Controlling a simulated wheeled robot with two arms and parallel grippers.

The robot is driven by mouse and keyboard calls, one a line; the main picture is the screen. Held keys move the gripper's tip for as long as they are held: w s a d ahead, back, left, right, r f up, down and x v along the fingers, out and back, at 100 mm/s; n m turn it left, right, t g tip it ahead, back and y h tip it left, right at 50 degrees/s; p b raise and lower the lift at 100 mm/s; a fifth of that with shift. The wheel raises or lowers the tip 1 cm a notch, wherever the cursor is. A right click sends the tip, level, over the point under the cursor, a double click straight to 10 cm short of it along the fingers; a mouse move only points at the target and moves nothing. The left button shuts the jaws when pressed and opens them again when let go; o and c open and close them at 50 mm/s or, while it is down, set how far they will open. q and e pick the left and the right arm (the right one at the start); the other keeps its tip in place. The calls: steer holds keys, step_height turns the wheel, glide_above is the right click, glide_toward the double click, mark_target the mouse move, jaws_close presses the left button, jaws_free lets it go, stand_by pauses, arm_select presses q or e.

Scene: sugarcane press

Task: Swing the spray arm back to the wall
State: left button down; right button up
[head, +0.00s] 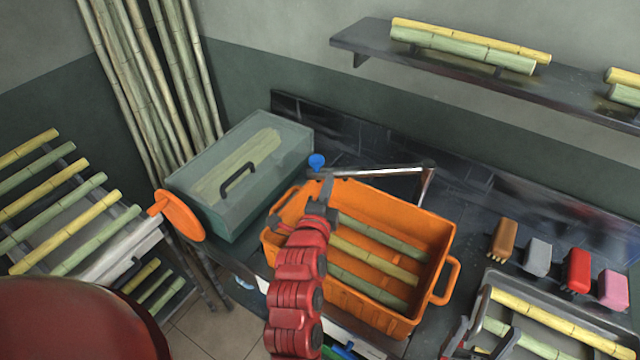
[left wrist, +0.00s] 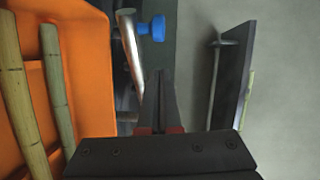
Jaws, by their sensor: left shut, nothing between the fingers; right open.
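The spray arm (head: 385,171) is a thin metal pipe with a blue nozzle (head: 317,160) at its left end. It runs from an upright post (head: 427,188) leftward along the back rim of the orange crate, at an angle to the tiled wall (head: 400,145). My left gripper (head: 327,184) is shut and empty over the crate's back left, just below the nozzle in the head view. In the left wrist view, the pipe (left wrist: 130,45) and blue nozzle (left wrist: 152,28) lie beyond the shut fingers (left wrist: 161,90). My right gripper (head: 480,343) is open at the bottom right.
The orange crate (head: 440,235) holds several cane pieces. A green lidded box (head: 285,140) stands left of it. A grey tray (head: 490,283) with cane and several brushes (head: 578,268) are at right. A shelf (head: 360,38) with cane hangs above.

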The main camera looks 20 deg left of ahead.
mark_target(320, 173)
arm_select(q)
steer(key=w+a, duration=0.1)
steer(key=w+a+p, duration=0.1)
steer(key=w+a, duration=0.1)
steer(key=shift+w+f, duration=0.1)
steer(key=shift+w, duration=0.15)
steer(key=shift+a, duration=0.1)
